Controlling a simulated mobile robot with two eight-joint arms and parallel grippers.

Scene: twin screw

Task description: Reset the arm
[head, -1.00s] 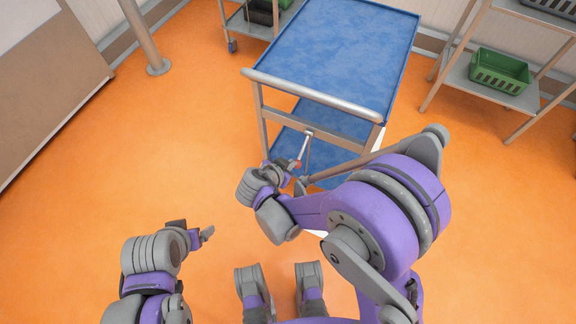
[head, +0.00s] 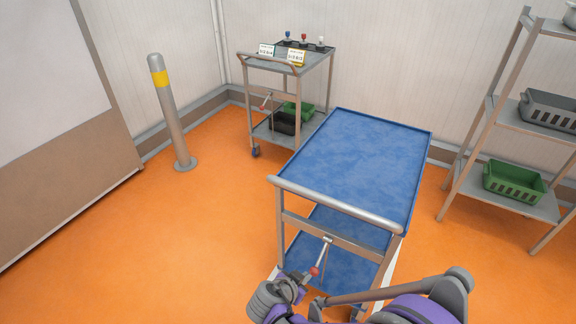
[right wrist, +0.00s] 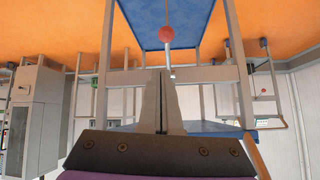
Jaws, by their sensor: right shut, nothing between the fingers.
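My right arm comes in at the bottom right of the head view, with its purple and grey links partly cut off. Its gripper (head: 304,279) is close to the front end of the blue cart (head: 357,165), near a thin lever with a red knob (head: 315,271). In the right wrist view the two fingers (right wrist: 163,72) are shut together with nothing between them. The red knob (right wrist: 167,32) shows just past the fingertips; whether they touch it I cannot tell. My left gripper is out of view.
A small trolley (head: 317,70) with labels and several coloured knobs stands behind. A post with a yellow band (head: 173,120) is at left. A shelf (head: 520,105) holds green and grey baskets at right. Orange floor left of the cart is clear.

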